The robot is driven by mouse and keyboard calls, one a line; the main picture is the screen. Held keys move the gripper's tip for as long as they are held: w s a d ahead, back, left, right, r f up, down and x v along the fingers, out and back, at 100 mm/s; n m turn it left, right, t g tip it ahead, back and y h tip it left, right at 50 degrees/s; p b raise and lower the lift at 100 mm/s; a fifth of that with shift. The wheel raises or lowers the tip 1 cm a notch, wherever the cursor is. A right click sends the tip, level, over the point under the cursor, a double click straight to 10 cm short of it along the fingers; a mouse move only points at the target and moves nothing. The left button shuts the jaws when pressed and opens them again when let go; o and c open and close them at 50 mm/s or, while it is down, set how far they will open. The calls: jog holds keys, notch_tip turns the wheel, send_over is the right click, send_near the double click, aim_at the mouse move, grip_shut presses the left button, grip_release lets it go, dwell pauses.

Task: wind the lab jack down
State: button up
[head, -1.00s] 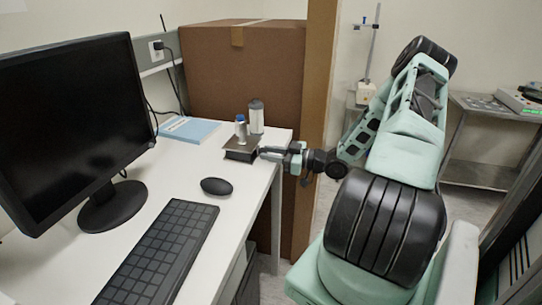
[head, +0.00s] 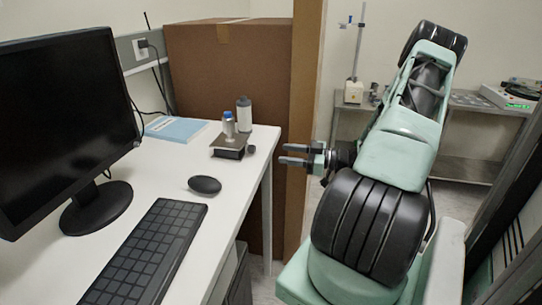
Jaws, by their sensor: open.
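The lab jack (head: 229,153) stands near the right edge of the white desk, a small dark device that looks low, its plates close together. A small bottle with a blue cap (head: 229,126) stands on its top plate. A round dark knob (head: 251,149) shows at the jack's right side. My gripper (head: 284,155) is open and empty, to the right of the knob and apart from it, past the desk's edge. Its two fingers point left toward the jack.
A grey bottle (head: 244,113) stands just behind the jack. A blue book (head: 176,129), a mouse (head: 205,185), a keyboard (head: 148,252) and a monitor (head: 68,125) are on the desk (head: 165,185). A large cardboard box (head: 225,65) stands behind it.

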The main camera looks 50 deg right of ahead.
jog(key=b+v, duration=0.1)
jog(key=v, duration=0.7)
dwell(0.5)
